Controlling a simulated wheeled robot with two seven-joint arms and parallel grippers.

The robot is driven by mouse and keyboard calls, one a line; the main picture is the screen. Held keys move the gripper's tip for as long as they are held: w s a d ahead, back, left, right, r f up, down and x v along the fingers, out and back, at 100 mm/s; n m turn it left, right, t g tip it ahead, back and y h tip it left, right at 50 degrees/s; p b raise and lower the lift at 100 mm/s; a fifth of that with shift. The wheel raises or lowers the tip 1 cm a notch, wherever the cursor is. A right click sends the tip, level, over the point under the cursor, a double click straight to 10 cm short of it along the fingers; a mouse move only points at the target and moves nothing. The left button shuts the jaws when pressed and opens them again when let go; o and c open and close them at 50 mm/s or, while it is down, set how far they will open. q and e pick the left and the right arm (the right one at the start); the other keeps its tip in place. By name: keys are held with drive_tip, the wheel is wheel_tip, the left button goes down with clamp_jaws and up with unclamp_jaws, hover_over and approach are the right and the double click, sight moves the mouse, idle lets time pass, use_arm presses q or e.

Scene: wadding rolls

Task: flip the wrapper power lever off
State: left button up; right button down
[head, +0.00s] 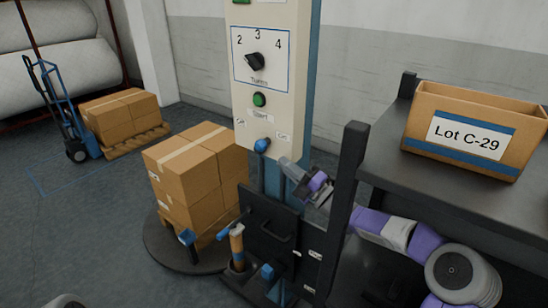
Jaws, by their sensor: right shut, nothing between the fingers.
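The wrapper's control column (272,80) stands in the middle of the head view, with a pale panel on its front. The power lever shows as a blue knob (262,146) near the panel's lower edge, between two small labels that I cannot read for certain. Its exact setting is hard to tell. My right gripper (285,163) is shut and empty, just right of and below the knob. I cannot tell whether its tip touches the lever. My left gripper is not in view.
Above the lever are a green button (259,99) and a black dial (255,62). Stacked cartons (190,165) stand on the round turntable (160,248) at left. A dark shelf (395,140) with a "Lot C-29" box (468,180) is at right. A black post (345,190) stands beside my right arm.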

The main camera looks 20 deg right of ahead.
sight(264, 142)
drive_tip(key=x, duration=0.4)
drive_tip(key=shift+w+a+r, duration=0.15)
drive_tip(key=shift+w+a, duration=0.05)
drive_tip(key=shift+w, duration=0.1)
drive_tip(key=shift+r+g+h+p, duration=0.3)
drive_tip(key=shift+r, duration=0.1)
drive_tip(key=shift+w+a+r+g+p, duration=0.1)
drive_tip(key=shift+r+g+p, duration=0.2)
drive_tip(key=shift+p, duration=0.2)
drive_tip(key=shift+a+r, duration=0.1)
drive_tip(key=shift+w+a+r, duration=0.25)
drive_tip(key=shift+w+r, duration=0.1)
drive_tip(key=shift+r, duration=0.15)
drive_tip(key=shift+w+a+r, duration=0.25)
drive_tip(key=shift+w+r, duration=0.05)
drive_tip(key=shift+r, duration=0.2)
drive_tip(key=shift+w+a+r, duration=0.4)
drive_tip(key=shift+w+r, duration=0.15)
drive_tip(key=shift+w, duration=0.1)
